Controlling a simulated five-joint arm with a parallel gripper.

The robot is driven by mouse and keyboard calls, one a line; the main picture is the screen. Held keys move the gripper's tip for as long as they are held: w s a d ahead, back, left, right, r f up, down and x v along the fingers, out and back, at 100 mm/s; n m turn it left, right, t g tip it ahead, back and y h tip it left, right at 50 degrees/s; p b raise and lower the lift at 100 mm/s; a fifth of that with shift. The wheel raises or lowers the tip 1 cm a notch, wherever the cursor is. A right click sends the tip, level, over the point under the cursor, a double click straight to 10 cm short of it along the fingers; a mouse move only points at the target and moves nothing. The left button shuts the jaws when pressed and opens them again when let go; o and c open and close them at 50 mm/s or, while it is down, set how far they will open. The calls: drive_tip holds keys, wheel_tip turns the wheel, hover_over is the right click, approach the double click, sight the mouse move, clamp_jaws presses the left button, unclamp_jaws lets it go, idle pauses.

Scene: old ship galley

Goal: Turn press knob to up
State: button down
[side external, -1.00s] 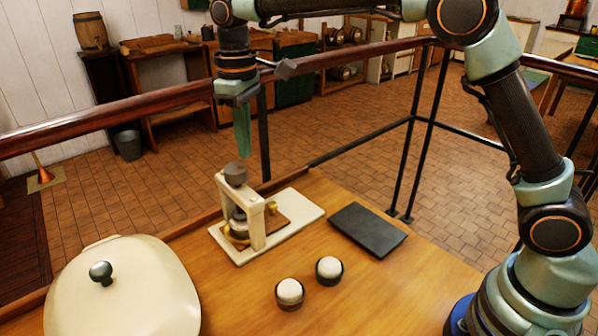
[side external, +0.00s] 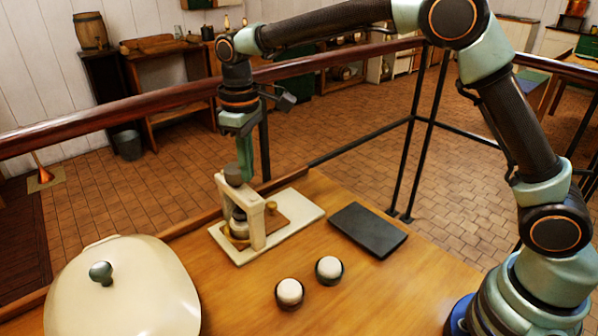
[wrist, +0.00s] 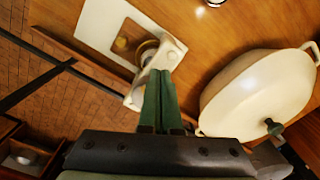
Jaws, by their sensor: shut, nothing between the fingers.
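A small press (side external: 254,226) has a cream upright frame with a round dark grey knob (side external: 236,173) on top. It stands on a pale board (side external: 290,222) on the wooden table. My gripper (side external: 247,170) points down with its green fingers together and empty. In the side view the knob partly covers the fingertips, so the fingers are behind or beside it; I cannot tell whether they touch. In the wrist view my gripper (wrist: 160,75) overlaps the press frame (wrist: 172,50), and I cannot make out the knob there.
A large cream lidded pot (side external: 125,290) stands at the front left. Two dark cups with white tops (side external: 289,292) (side external: 329,269) stand in front of the press. A dark slab (side external: 368,230) lies to the right. A wooden rail (side external: 330,60) runs behind the table.

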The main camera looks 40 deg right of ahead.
drive_tip(key=shift+w, duration=0.25)
idle(0.4)
drive_tip(key=shift+w+d, duration=0.15)
drive_tip(key=shift+d, duration=0.2)
drive_tip(key=shift+w+d, duration=0.1)
drive_tip(key=shift+d, duration=0.15)
drive_tip(key=shift+w+d, duration=0.35)
drive_tip(key=shift+w, duration=0.05)
idle(0.5)
drive_tip(key=shift+s+d, duration=0.1)
drive_tip(key=shift+d, duration=0.05)
wheel_tip(320, 180, up, 6)
drive_tip(key=shift+s+d, duration=0.2)
drive_tip(key=shift+s, duration=0.05)
idle(0.5)
